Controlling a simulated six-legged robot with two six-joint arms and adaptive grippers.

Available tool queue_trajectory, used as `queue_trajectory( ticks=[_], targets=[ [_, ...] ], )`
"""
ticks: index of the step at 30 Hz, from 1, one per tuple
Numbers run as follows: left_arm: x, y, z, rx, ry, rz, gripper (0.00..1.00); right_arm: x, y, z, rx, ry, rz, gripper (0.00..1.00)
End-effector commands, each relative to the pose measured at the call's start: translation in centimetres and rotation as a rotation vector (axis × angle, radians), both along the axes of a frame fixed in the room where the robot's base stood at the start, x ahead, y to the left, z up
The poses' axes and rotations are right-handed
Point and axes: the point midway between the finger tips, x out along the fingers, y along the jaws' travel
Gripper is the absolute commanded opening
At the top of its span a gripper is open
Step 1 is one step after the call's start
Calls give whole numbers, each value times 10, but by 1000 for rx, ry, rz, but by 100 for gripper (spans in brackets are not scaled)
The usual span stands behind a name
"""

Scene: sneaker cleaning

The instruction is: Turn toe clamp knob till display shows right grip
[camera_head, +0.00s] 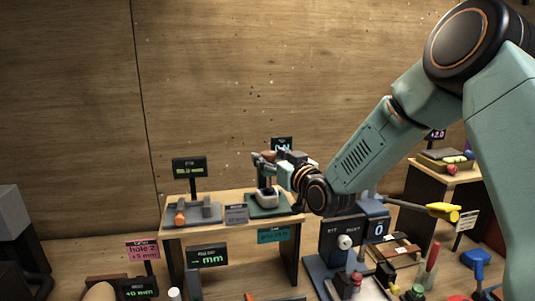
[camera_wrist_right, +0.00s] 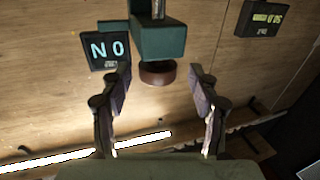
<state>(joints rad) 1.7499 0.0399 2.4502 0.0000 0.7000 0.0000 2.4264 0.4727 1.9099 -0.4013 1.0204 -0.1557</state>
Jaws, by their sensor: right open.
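My right gripper (camera_head: 270,160) reaches from the right over the small wooden stand. In the right wrist view its two fingers (camera_wrist_right: 160,88) are spread and empty. A round brown knob (camera_wrist_right: 157,73) lies just beyond the fingertips, between their lines and apart from them. The knob is on the end of a dark teal block (camera_wrist_right: 160,40). A black display (camera_wrist_right: 105,49) beside the block reads "N 0" in pale blue. In the head view this display (camera_head: 282,142) is partly covered by the gripper, and I cannot make out the knob. My left gripper is not in view.
The stand (camera_head: 232,195) also carries a grey fixture (camera_head: 192,213) and another display (camera_head: 190,168). Right of it are a counter reading 0 (camera_head: 379,228) and a yellow-ended tool (camera_head: 443,212). A wooden wall (camera_head: 230,90) closes the back. Small items crowd the front.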

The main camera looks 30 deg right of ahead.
Motion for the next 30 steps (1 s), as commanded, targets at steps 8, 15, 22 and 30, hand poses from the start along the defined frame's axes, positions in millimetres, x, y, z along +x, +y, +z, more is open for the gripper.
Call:
queue_trajectory(
  ticks=[8, 15, 22, 30],
  targets=[
    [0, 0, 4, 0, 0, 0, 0, 22, 1, 0, 0, 1, -2, 61],
    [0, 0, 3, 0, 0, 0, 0, 23, 1, 0, 2, 1, -3, 61],
    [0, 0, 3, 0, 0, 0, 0, 23, 1, 0, 1, 0, -3, 47],
    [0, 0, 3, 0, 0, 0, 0, 23, 1, 0, 2, 0, -4, 24]
  ],
)
